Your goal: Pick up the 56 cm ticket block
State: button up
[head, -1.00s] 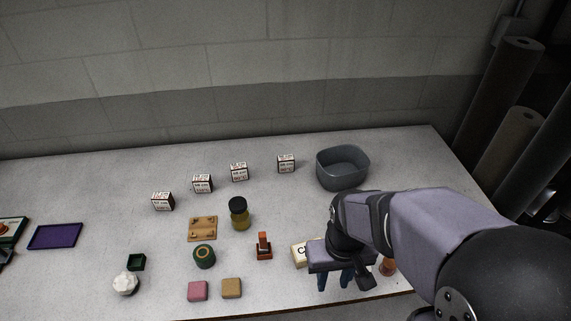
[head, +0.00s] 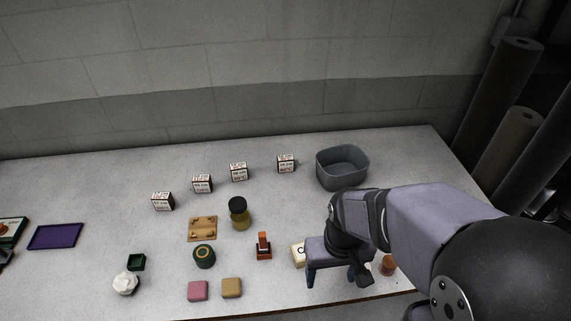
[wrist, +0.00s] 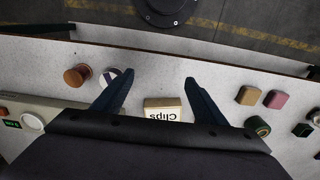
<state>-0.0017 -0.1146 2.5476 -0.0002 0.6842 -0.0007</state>
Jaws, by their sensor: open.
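Several small white ticket blocks with dark sides and printed fronts stand in a slanting row at the back of the table in the head view: one at the left (head: 162,202), two in the middle (head: 202,184) (head: 239,172) and one at the right (head: 286,164). Their print is too small for me to tell surely which one reads 56 cm. My gripper (head: 332,281) is open and empty over the table's front right, well apart from the blocks. In the wrist view my gripper (wrist: 159,77) has its fingers spread, with no ticket block in sight.
A cream Clips box (wrist: 163,104) lies below my gripper. A grey bin (head: 342,181) stands right of the blocks. A dark-capped jar (head: 239,220), wooden board (head: 202,229) and orange stamp-like item (head: 264,247) stand in front of them. A purple tray (head: 55,237) lies far left.

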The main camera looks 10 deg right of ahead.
aim_at(286, 162)
jog(key=w+f+t, duration=0.1)
jog(key=w+t, duration=0.1)
jog(key=w, duration=0.5)
jog(key=w+a+t+p, duration=0.1)
jog(key=w+t, duration=0.1)
jog(key=w, duration=0.6)
jog(key=w+a+f+t, duration=0.1)
jog(key=w+t, duration=0.1)
jog(key=w, duration=0.6)
jog(key=shift+f+t+p, duration=0.3)
jog(key=shift+f+p, duration=0.05)
jog(key=shift+p, duration=0.05)
jog(key=w+t, duration=0.2)
jog(key=w, duration=0.2)
jog(key=w+a+t+p, duration=0.1)
jog(key=w+t, duration=0.1)
jog(key=w, duration=0.3)
jog(key=w+a+f+t, duration=0.1)
jog(key=w+t, duration=0.1)
jog(key=w, duration=0.2)
jog(key=shift+w, duration=0.15)
jog(key=shift+w+t, duration=0.3)
jog(key=shift+t, duration=0.1)
jog(key=shift+w+p, duration=0.15)
jog(key=shift+p, duration=0.15)
jog(key=shift+p+x, duration=0.35)
jog(key=shift+x, duration=0.55)
jog(key=shift+w+a, duration=0.1)
